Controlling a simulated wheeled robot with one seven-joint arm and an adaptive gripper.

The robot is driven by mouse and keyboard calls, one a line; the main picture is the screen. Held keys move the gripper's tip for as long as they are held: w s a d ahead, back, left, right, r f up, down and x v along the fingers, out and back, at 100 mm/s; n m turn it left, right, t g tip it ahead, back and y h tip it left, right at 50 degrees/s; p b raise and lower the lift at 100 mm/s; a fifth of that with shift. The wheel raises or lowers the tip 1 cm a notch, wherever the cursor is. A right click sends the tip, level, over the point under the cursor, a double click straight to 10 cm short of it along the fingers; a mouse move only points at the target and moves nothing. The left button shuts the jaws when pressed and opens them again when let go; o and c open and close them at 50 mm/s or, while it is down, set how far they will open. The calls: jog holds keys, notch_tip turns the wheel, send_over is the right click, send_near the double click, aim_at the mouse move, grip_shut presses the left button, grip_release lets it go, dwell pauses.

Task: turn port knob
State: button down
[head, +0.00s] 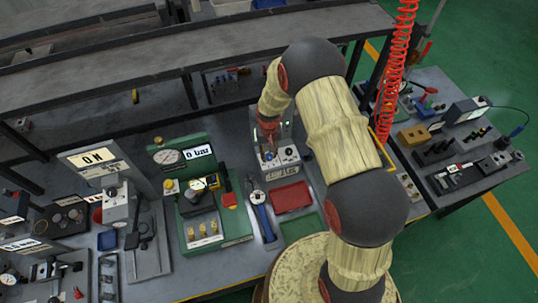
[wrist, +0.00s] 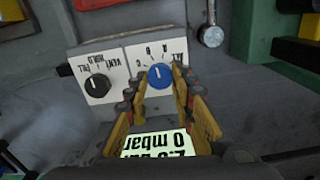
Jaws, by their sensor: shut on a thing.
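The port knob (wrist: 160,76) is blue with a pale pointer mark. It sits on a white panel (wrist: 125,48) lettered A, B, C and ALL, upside down in the wrist view. The pointer aims roughly at the top of that picture; I cannot tell exactly which letter it meets. My gripper (wrist: 161,86) is shut on the knob, one yellow-and-dark finger on each side. In the head view my gripper (head: 268,132) reaches down over the valve unit (head: 281,158), and my arm hides part of it.
A black knob (wrist: 98,86) marked FILL, HOLD and VENT is beside the blue one. A display (wrist: 160,144) reading mbar is between my fingers' bases. A red tray (head: 291,197), a blue-handled wrench (head: 262,215) and a green gauge unit (head: 190,155) are nearby on the bench.

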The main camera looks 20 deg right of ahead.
aim_at(269, 155)
jog(key=shift+n+b, duration=0.4)
jog(key=shift+n, duration=0.8)
jog(key=c, duration=1.5)
grip_release()
notch_tip(269, 155, up, 12)
